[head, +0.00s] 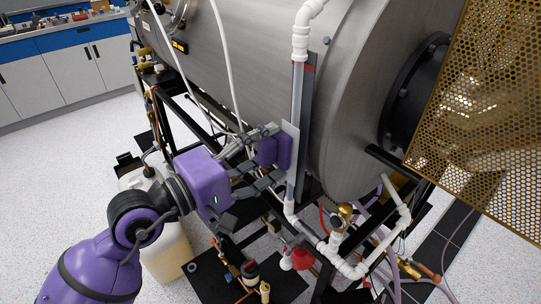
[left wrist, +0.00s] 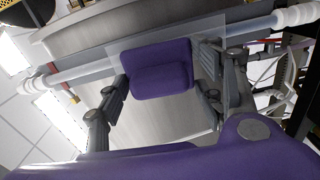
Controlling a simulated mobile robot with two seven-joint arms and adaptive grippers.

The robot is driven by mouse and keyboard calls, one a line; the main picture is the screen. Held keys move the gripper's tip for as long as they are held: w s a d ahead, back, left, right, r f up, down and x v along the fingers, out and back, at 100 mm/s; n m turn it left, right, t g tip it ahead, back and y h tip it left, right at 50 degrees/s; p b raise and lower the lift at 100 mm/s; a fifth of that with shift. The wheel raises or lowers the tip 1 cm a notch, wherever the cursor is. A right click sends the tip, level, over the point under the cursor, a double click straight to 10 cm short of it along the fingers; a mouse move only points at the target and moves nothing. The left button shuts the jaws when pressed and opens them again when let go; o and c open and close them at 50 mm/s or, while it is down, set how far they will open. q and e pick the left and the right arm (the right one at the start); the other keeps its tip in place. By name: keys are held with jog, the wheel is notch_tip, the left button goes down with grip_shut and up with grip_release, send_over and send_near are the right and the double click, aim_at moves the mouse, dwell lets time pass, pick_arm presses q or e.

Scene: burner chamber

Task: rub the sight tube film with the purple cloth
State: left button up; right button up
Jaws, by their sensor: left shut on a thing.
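The purple cloth (head: 268,151) looks like a folded pad. It also shows in the left wrist view (left wrist: 158,70), between the fingers. My left gripper (head: 262,157) is shut on it and holds it at the sight tube (head: 297,95). The tube is a clear upright pipe between white fittings, in front of the steel chamber. A pale flat sheet (head: 292,128) lies at the tube behind the cloth. It looks hazy in the left wrist view (left wrist: 142,125). I cannot tell whether the sheet is the film, or whether the cloth touches it. My right gripper is not in view.
The large steel chamber (head: 260,70) stands behind the tube. White pipes and a brass valve (head: 343,213) sit below right. A perforated gold guard (head: 475,110) fills the upper right. A jug (head: 165,245) stands below my left arm. Speckled floor is open at left.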

pick_arm(q)
jog(key=shift+s+a+f, duration=0.15)
jog(key=shift+s+a, duration=0.25)
jog(key=shift+a, duration=0.15)
jog(key=b+v, duration=0.1)
jog(key=v, duration=0.2)
jog(key=shift+s+a, duration=0.15)
jog(key=shift+a, duration=0.05)
jog(key=shift+s+a+r+b, duration=0.2)
jog(key=shift+s+a+b, duration=0.2)
jog(key=shift+a, duration=0.1)
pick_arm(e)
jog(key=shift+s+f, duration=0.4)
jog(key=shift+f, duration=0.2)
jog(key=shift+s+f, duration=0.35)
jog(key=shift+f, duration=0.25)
pick_arm(q)
jog(key=b+v, duration=0.1)
jog(key=v, duration=0.2)
jog(key=shift+d+b, duration=0.1)
jog(key=shift+b, duration=0.25)
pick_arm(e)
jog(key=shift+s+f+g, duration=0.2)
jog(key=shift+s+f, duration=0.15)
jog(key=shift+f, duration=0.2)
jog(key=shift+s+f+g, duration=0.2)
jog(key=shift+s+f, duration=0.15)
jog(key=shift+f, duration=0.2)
